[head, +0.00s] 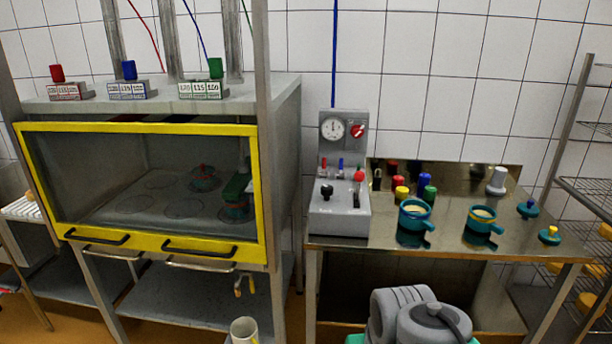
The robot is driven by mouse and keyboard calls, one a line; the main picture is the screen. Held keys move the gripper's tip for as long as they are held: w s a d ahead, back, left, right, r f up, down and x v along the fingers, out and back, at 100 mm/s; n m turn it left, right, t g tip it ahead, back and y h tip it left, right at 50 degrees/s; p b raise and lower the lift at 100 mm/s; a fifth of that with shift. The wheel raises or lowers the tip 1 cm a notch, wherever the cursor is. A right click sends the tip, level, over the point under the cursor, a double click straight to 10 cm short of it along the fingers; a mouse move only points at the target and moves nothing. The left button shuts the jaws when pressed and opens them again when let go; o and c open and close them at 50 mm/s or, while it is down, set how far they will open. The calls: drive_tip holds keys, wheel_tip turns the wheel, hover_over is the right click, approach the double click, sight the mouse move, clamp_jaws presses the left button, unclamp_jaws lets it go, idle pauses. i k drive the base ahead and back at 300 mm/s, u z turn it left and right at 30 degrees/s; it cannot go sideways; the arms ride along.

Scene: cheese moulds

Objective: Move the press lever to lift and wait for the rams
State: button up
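The grey press control box (340,215) stands at the left end of the steel table. It has a round gauge (332,128), a red knob (358,130), small coloured handles, a black ball-topped handle (327,190) and a dark slotted control (357,197). Which one is the press lever, and its setting, I cannot tell for sure. The press (258,190) has a yellow-framed clear guard, which is down. Behind it, a teal mould with a red top (204,178) stands towards the back, and a green block (236,187) sits over another teal mould at right. My gripper is not in view.
Two teal handled moulds (415,215) (482,219), two teal lids and several coloured weights stand on the steel table (460,260). Red, blue and green weights sit on blocks atop the press. A beige container (244,330) is below. A wire rack (590,190) stands at right.

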sight(360, 176)
drive_tip(key=u, duration=0.75)
drive_tip(key=i, duration=0.8)
drive_tip(key=u, duration=0.4)
